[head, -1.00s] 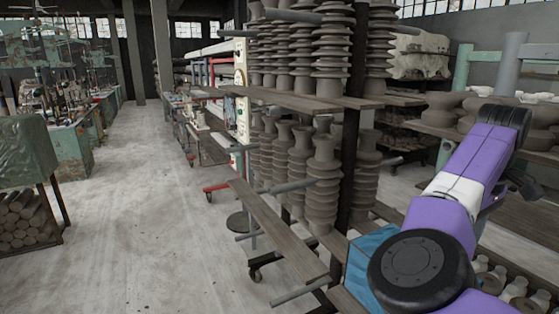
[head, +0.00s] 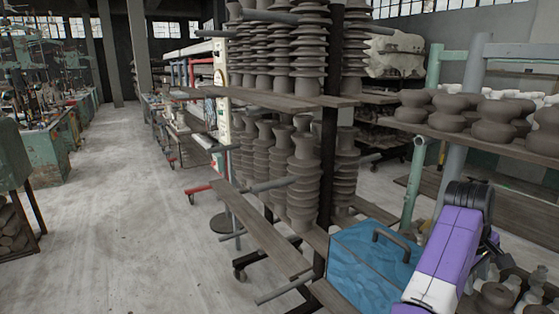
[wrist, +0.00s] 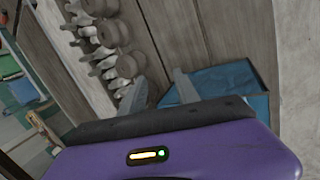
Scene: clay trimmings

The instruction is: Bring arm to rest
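My purple and white arm (head: 447,255) is at the lower right of the head view, beside a blue container (head: 350,268) with a dark handle. In the wrist view my gripper (wrist: 158,82) shows two grey fingers standing apart, with nothing seen between them. The blue container (wrist: 235,78) lies just beyond the right finger there. In the head view the fingers are mostly hidden behind the arm.
A rack with wooden shelves (head: 270,98) holds several stacked grey clay pieces in front of me. Another shelf (head: 470,135) with clay pots stands at the right. Small pale pieces (wrist: 105,35) sit on boards. The floor (head: 120,220) on the left is clear.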

